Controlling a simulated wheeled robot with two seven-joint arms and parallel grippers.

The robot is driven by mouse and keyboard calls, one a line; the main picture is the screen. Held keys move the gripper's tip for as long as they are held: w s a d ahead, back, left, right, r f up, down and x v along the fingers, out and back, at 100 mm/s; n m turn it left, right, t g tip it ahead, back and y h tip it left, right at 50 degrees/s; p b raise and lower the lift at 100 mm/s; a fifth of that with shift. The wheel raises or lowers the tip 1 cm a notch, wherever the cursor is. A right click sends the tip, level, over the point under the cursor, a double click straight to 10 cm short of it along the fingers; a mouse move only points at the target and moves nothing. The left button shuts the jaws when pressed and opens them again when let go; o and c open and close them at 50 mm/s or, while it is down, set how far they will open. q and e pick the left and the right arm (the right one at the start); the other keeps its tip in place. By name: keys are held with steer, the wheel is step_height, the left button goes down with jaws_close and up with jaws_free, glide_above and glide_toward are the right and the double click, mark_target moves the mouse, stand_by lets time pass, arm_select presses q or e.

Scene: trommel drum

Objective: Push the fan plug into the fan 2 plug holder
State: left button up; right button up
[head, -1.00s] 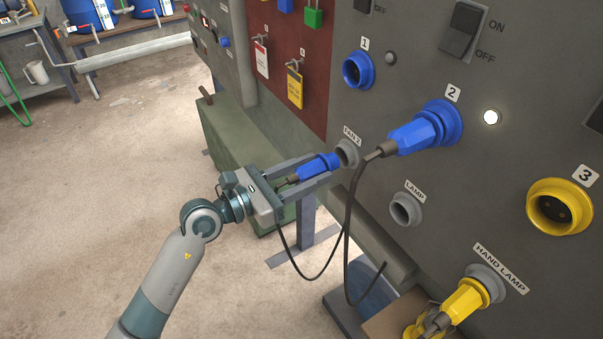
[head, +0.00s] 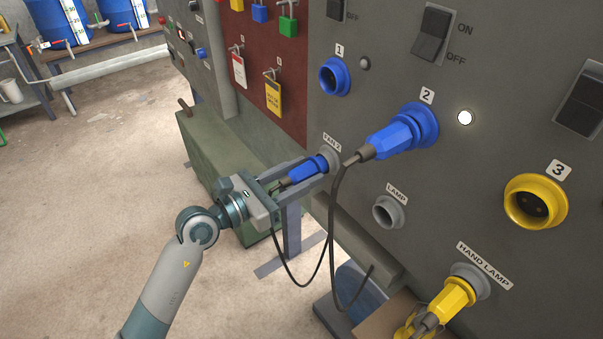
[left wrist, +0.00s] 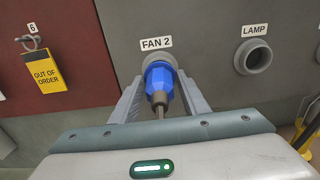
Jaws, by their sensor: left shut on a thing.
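The blue fan plug (head: 307,170) is between the fingers of my left gripper (head: 311,169), which is shut on it. The plug's front end meets the grey ring of the FAN 2 plug holder (head: 330,157); how deep it sits I cannot tell. In the left wrist view the plug (left wrist: 158,82) is lined up below the FAN 2 label, with its front at the holder (left wrist: 160,60). A dark cable hangs from the plug's rear in a loop. My right gripper is not in view.
Another blue plug (head: 392,140) sits in socket 2, its cable hanging near the fan plug. The empty LAMP holder (head: 388,212) is to the right and a yellow plug (head: 452,296) is in the HAND LAMP holder. A green box (head: 220,150) stands behind my gripper.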

arm_select(q)
steer(key=shift+r, duration=0.1)
stand_by(0.8)
steer(key=shift+p, duration=0.35)
stand_by(0.5)
stand_by(0.8)
steer(key=shift+w+d, duration=0.25)
steer(key=shift+d, duration=0.05)
stand_by(0.3)
